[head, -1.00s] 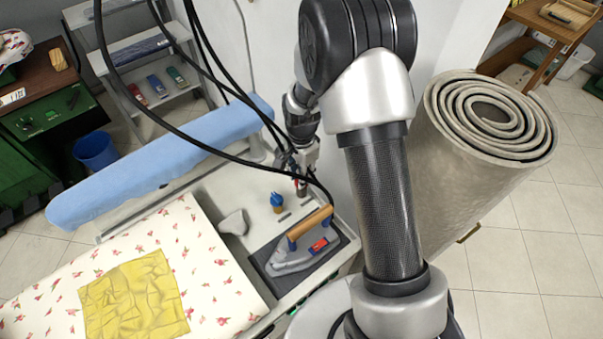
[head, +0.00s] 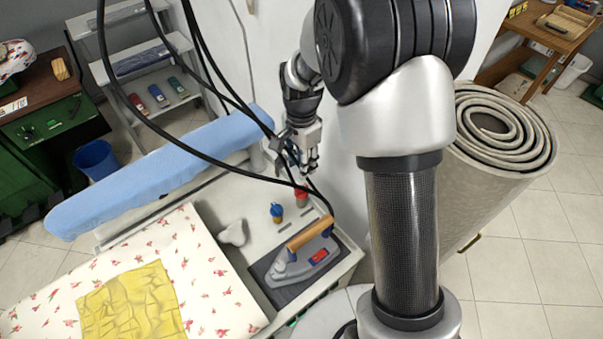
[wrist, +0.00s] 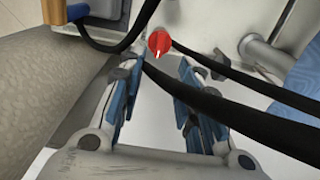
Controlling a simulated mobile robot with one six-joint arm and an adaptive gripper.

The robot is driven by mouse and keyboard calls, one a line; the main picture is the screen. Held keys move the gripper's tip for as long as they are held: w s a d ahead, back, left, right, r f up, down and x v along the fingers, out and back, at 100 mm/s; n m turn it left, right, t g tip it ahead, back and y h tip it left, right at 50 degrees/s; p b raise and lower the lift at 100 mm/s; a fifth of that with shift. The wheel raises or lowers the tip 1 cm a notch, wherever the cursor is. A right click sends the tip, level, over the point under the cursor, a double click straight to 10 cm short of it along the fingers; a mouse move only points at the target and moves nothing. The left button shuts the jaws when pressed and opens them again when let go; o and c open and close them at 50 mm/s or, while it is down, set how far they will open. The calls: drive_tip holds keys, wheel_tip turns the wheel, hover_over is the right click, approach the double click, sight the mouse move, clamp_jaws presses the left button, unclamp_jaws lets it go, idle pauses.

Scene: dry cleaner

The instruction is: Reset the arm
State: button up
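My gripper (head: 300,166) is above the back corner of the ironing table's side shelf. In the wrist view its two blue-padded fingers (wrist: 158,78) are spread apart with nothing between them. A small red-topped object (head: 302,196) stands on the shelf just below my gripper. The same red top (wrist: 159,42) shows beyond the fingertips in the wrist view. My upper arm hides part of the space right of the gripper in the head view.
An iron (head: 304,253) with a wooden handle rests on a dark pad. A blue-topped object (head: 277,211) stands nearby. Black cables hang close to my gripper. A blue sleeve board (head: 150,175) lies left, a rolled carpet (head: 480,190) right.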

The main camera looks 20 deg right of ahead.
drive_tip(key=shift+r, duration=0.95)
drive_tip(key=shift+r, duration=0.1)
drive_tip(key=s+r+n+t, duration=0.2)
drive_tip(key=s+r+n, duration=0.4)
drive_tip(key=s+r, duration=0.6)
drive_tip(key=s+r+n+t, duration=0.1)
drive_tip(key=s+r+n, duration=0.1)
drive_tip(key=s, duration=0.4)
drive_tip(key=s+r+n+t, duration=0.1)
drive_tip(key=s+r+n, duration=0.2)
drive_tip(key=s+n, duration=0.2)
drive_tip(key=shift+s+a+n+t, duration=0.3)
drive_tip(key=shift+s, duration=0.85)
drive_tip(key=shift+a, duration=0.1)
